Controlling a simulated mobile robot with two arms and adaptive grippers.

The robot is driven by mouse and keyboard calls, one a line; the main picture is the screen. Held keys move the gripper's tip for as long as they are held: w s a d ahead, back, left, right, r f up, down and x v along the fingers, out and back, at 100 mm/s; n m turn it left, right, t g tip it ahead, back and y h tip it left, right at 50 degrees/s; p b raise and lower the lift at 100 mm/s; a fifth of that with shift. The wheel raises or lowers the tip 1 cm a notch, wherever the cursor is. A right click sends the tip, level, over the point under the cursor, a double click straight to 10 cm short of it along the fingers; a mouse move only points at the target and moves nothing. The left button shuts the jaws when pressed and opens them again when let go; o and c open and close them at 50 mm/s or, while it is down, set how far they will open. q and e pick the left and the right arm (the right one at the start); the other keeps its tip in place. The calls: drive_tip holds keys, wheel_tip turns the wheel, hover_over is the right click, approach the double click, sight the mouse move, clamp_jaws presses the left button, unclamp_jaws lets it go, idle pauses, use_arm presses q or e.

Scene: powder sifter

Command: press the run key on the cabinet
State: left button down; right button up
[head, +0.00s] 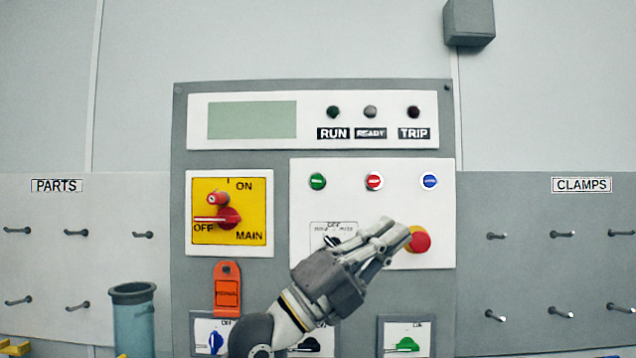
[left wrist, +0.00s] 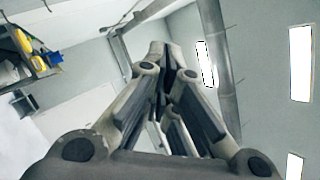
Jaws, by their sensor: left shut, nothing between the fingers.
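The grey cabinet (head: 180,130) fills the middle of the head view. On its white lower panel are a green round key (head: 317,181), a red one (head: 374,181) and a blue one (head: 429,181); no lettering on them is readable. The RUN lamp (head: 333,112) above looks dark. My left gripper (head: 396,232) is shut and empty, pointing up and right in front of the panel, below the three keys. It partly hides a selector switch and the edge of the red mushroom button (head: 421,240). In the left wrist view its closed fingers (left wrist: 166,62) show no key.
The yellow main switch plate (head: 256,200) has its red handle at OFF. An orange tag (head: 227,290) hangs below it. Lower switches (head: 405,345) line the cabinet's bottom. Pegs (head: 562,234) stick out on both side panels. A blue-grey cylinder (head: 134,325) stands at lower left.

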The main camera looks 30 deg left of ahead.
sight(320, 185)
use_arm(q)
drive_tip(key=w+a+r+n+t+y, duration=0.1)
drive_tip(key=a+r+n+y, duration=0.2)
drive_tip(key=a+y, duration=0.3)
drive_tip(key=a+r+n+t+y, duration=0.2)
drive_tip(key=a+r+n+y, duration=0.1)
drive_tip(key=a+y, duration=0.3)
drive_tip(key=shift+w+a+r+n+y, duration=0.3)
drive_tip(key=shift+w+a+r, duration=0.15)
drive_tip(key=shift+r, duration=0.35)
drive_tip(key=shift+w+a+p, duration=0.6)
drive_tip(key=shift+w+a, duration=0.15)
drive_tip(key=shift+w, duration=0.5)
drive_tip(key=shift+w+a+p, duration=0.6)
drive_tip(key=shift+w+a, duration=0.15)
drive_tip(key=shift+w, duration=0.5)
drive_tip(key=shift+w+a+p, duration=0.6)
drive_tip(key=shift+w+a, duration=0.15)
drive_tip(key=shift+w, duration=0.5)
